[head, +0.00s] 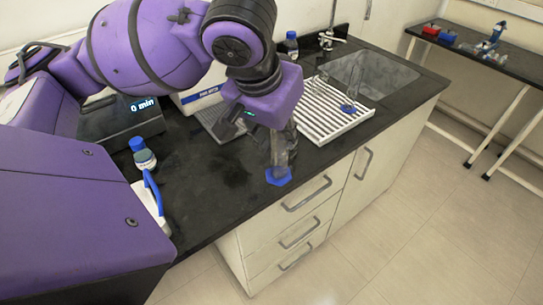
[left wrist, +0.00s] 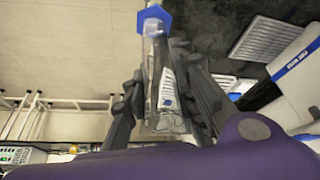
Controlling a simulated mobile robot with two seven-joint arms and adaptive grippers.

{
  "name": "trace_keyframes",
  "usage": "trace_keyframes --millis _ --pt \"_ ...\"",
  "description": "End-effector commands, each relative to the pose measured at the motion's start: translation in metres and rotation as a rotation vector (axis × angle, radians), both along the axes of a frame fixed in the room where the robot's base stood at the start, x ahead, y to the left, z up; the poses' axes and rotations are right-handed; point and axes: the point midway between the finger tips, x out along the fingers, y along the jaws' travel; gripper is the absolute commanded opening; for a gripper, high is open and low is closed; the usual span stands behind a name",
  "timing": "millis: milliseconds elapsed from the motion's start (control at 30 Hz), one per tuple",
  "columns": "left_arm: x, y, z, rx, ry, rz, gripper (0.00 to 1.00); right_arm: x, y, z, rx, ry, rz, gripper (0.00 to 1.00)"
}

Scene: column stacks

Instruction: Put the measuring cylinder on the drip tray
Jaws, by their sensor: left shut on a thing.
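The measuring cylinder (head: 279,178) is clear with a blue hexagonal base. My left gripper (head: 281,132) is shut on its clear body and holds it roughly upright, base down, near the counter's front edge. In the left wrist view, the cylinder (left wrist: 154,24) runs between the fingers of my left gripper (left wrist: 162,88). The grey ridged drip tray (head: 205,112) lies in front of the white water unit, partly hidden by my left arm. It also shows in the left wrist view (left wrist: 265,38), to the right of the cylinder and apart from it. My right gripper is not in view.
A white slatted rack (head: 318,122) with glassware stands beside the sink (head: 385,75). A blue-capped bottle (head: 143,155) and a blue-handled white item (head: 152,200) stand at the left. The dark counter (head: 205,185) is clear between them and the cylinder.

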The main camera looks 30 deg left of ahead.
Motion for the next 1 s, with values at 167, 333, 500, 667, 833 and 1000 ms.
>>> trace_keyframes --millis 167,333,500,667,833,1000 --pt "-0.004 -0.002 -0.002 0.0 0.0 -0.003 0.0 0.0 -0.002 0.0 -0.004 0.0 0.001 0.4" --pt "0.015 0.014 -0.02 0.001 0.009 0.011 0.0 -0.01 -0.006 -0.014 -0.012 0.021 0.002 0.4" --pt "0.048 0.041 -0.036 0.0 0.006 0.012 0.0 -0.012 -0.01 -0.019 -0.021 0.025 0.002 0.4" --pt "0.074 0.06 -0.062 -0.001 0.008 0.008 0.0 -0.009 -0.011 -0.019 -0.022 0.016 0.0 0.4" --pt "0.09 0.073 -0.085 0.0 0.003 0.005 0.0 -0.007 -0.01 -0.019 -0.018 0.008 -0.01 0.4" --pt "0.097 0.077 -0.092 -0.002 -0.002 0.004 0.0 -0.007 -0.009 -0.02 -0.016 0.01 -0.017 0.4"
